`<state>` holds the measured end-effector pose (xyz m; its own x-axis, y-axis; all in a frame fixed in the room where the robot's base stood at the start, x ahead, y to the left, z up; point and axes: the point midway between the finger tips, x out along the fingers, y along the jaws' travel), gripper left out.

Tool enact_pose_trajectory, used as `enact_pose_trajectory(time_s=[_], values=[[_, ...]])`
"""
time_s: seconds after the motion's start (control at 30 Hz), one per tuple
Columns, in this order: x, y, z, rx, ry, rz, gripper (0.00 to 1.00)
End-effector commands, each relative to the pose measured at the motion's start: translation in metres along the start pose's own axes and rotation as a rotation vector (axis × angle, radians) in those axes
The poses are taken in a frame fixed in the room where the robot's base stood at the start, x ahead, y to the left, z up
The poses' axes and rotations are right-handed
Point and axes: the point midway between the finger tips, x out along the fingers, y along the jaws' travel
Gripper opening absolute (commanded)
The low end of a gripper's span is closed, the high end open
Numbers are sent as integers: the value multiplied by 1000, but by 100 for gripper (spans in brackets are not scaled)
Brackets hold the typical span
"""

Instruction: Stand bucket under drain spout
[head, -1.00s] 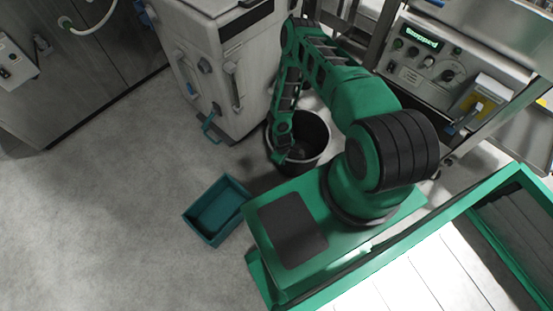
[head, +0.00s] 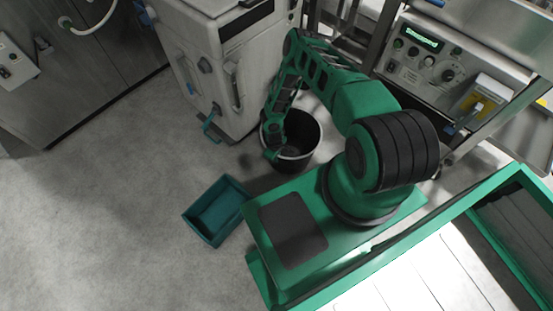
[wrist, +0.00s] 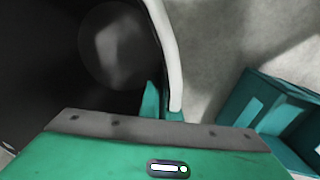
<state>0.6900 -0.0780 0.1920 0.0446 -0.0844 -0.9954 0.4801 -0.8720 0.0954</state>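The black bucket (head: 309,130) with a pale rim stands upright beside the grey-white machine, just in front of my base; I cannot tell whether it touches the floor. My gripper (head: 270,154) is at the bucket's left near rim. In the wrist view my gripper's fingertips (wrist: 163,108) sit on either side of the pale rim (wrist: 170,50), shut on the bucket wall. The bucket's dark inside (wrist: 45,60) fills the left of that view. A teal fitting (head: 211,122) sticks out low on the machine, left of the bucket; it may be the drain spout.
A teal open bin (head: 217,210) lies on the floor left of my base and shows in the wrist view (wrist: 270,105). The grey-white machine (head: 222,70) stands behind. A control panel (head: 425,55) is at the right. The floor at left is clear.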

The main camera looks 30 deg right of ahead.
Motion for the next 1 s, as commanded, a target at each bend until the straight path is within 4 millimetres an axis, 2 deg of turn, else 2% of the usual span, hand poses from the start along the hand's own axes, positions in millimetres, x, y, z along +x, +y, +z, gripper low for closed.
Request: enact_pose_trajectory(time_s=[0.43,0.53,0.87,1.0], values=[[6,0,-1,-1,1,2,0],[6,-1,0,-1,0,0,22],[5,-1,0,-1,1,0,22],[-5,0,-2,-2,2,1,22]])
